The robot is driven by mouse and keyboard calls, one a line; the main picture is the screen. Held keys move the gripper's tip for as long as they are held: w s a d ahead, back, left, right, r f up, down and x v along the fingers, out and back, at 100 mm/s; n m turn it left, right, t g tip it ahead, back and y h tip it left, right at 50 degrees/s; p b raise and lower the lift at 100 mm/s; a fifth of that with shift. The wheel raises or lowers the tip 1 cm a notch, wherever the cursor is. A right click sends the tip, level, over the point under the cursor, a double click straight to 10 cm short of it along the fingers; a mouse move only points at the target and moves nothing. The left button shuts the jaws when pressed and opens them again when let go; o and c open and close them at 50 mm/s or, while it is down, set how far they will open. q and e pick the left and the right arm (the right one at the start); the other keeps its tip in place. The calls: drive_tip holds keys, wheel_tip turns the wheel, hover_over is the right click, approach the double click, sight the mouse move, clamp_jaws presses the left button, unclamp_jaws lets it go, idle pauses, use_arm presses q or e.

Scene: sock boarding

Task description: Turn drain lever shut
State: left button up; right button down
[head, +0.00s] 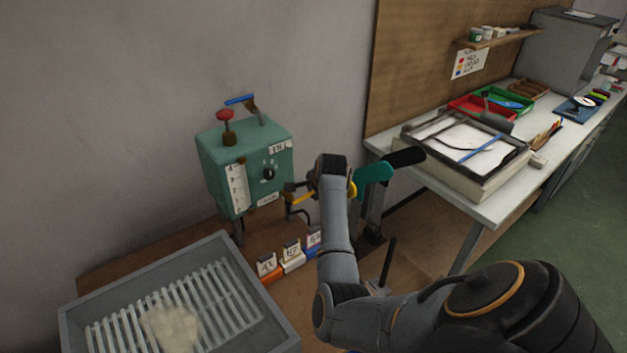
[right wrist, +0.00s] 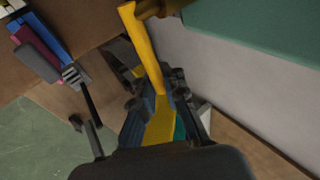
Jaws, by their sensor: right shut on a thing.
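The drain lever is a yellow handle (head: 301,198) on a pipe at the lower right of the green boiler box (head: 222,165). In the right wrist view the yellow lever (right wrist: 144,45) runs down from a brown fitting (right wrist: 158,8) into my right gripper (right wrist: 158,92). My right gripper (head: 298,189) is shut on the lever's free end; its fingertips lie on both sides of it. In the head view my wrist hides part of the pipe and lever. My left gripper is not in view.
Small labelled blocks (head: 292,257) stand behind my forearm. Teal (head: 375,172) and black (head: 405,157) boards are just right of my wrist. A white workbench (head: 500,205) with trays stands at right.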

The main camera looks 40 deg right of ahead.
drive_tip(key=shift+f+y, duration=0.3)
drive_tip(key=shift+p, duration=0.3)
drive_tip(key=c, duration=1.4)
unclamp_jaws()
drive_tip(key=shift+s+r, duration=0.1)
drive_tip(key=shift+r, duration=0.1)
drive_tip(key=v, duration=1.2)
drive_tip(key=shift+s, duration=0.1)
